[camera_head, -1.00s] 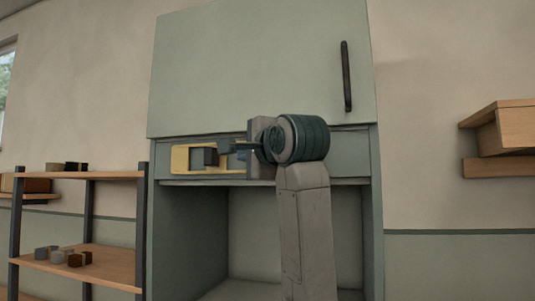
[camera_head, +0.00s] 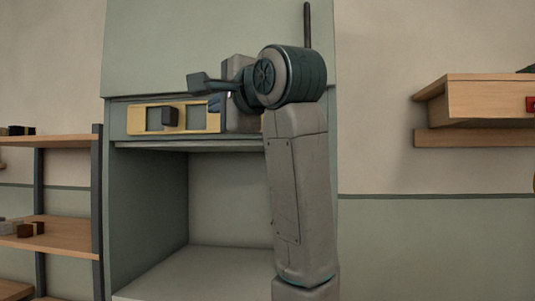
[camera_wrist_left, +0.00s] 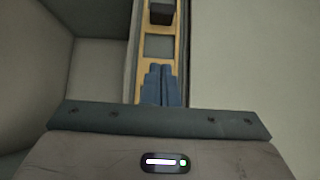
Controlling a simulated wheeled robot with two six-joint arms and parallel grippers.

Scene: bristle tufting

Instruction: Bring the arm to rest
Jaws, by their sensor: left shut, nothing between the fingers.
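My left arm rises in front of a grey-green cabinet (camera_head: 148,190) in the head view. Its left gripper (camera_head: 213,104) is shut and empty, near the right part of a yellow frame (camera_head: 137,121) set in the cabinet's strip. The frame has two openings and a dark block (camera_head: 170,117) between them. In the left wrist view the closed fingers (camera_wrist_left: 161,80) overlap the lower part of the yellow frame (camera_wrist_left: 158,66), and the dark block (camera_wrist_left: 160,12) is at the top. I cannot tell whether the fingers touch the frame. My right gripper is not in view.
A wooden shelf rack (camera_head: 70,236) with small blocks stands at the left. A wooden wall shelf (camera_head: 485,100) with a red item (camera_head: 531,104) on it is at the right. Below the strip is an open cabinet recess (camera_head: 228,205). The wall between cabinet and right shelf is bare.

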